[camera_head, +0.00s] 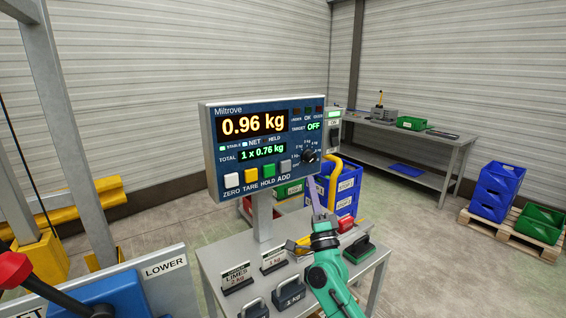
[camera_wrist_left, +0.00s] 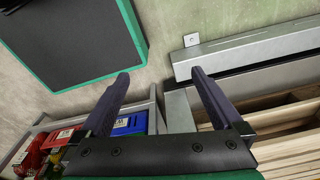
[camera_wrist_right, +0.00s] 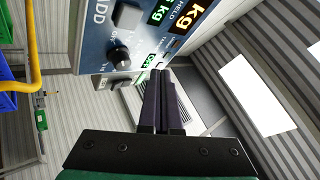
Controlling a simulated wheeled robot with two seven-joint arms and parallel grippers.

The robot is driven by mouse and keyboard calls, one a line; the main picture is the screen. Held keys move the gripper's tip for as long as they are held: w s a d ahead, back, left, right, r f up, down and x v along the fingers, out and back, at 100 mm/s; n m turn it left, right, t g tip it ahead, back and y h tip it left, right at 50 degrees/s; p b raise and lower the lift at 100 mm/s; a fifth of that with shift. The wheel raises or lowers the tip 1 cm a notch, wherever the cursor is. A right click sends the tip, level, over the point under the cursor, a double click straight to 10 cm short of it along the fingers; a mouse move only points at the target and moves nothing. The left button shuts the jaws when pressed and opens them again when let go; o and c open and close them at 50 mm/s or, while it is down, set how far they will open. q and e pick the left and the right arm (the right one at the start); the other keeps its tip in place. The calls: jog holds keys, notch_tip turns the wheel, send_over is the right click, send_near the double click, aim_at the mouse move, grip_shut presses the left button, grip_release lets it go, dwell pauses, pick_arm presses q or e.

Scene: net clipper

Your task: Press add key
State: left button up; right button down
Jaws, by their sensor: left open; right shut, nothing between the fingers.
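The grey ADD key (camera_head: 285,167) is at the right end of the key row on the blue indicator panel (camera_head: 212,120). The main display (camera_head: 252,123) reads 0.96 kg, and the total line reads 1 x 0.76 kg. My right gripper (camera_head: 313,184) is shut and empty, below and right of the ADD key, with its fingers pointing up. In the right wrist view, the ADD key (camera_wrist_right: 128,16) is up and left of the fingertips (camera_wrist_right: 161,72), apart from them. My left gripper (camera_wrist_left: 160,73) is open and empty, seen only in its wrist view.
A black knob (camera_head: 309,156) is right of the ADD key. White ZERO (camera_head: 232,180), yellow TARE (camera_head: 251,176) and green HOLD (camera_head: 269,171) keys are to its left. A bench (camera_head: 215,262) with weights and signs stands below the panel. A yellow rail (camera_head: 357,180) runs behind my right gripper.

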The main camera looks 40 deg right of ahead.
aim_at(285, 166)
pick_arm(q)
jog(key=f+b, duration=0.2)
jog(key=s+f+b, duration=0.1)
jog(key=f+b, duration=0.1)
jog(key=shift+a, duration=0.15)
pick_arm(e)
jog(key=w, duration=0.8)
jog(key=shift+r, duration=0.25)
pick_arm(q)
jog(key=shift+s, duration=0.15)
dwell(0.8)
jog(key=shift+f, duration=0.15)
dwell(0.4)
jog(key=shift+f+b, duration=0.2)
jog(key=shift+b, duration=0.1)
pick_arm(e)
jog(key=shift+w, duration=0.45)
